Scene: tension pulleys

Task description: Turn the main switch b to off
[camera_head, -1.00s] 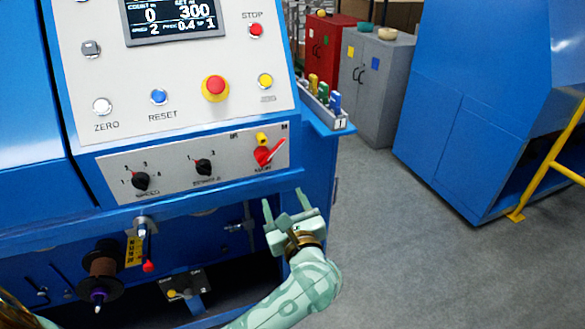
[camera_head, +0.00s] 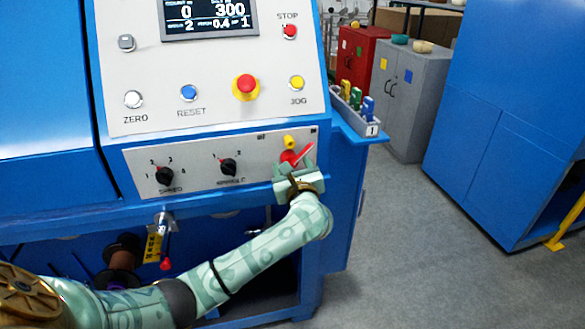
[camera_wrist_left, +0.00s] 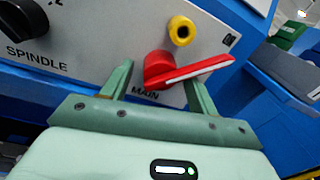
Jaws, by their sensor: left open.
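The red main switch (camera_head: 292,157) sits on the silver lower panel, below a yellow knob (camera_head: 289,142). Its handle points up and to the right. In the left wrist view the switch (camera_wrist_left: 163,67) shows close, above the word MAIN, with its handle reaching right. My left gripper (camera_head: 297,174) is open just below the switch. In the wrist view its fingers (camera_wrist_left: 158,80) stand left and right of the switch's round base; the handle covers the right fingertip. I cannot tell whether they touch it. My right gripper is out of view.
The speed knob (camera_head: 164,176) and spindle knob (camera_head: 229,167) sit left on the same panel. The red emergency button (camera_head: 246,84) is above. A small tray (camera_head: 352,118) with coloured items stands at the machine's right edge. Grey floor (camera_head: 390,230) is free to the right.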

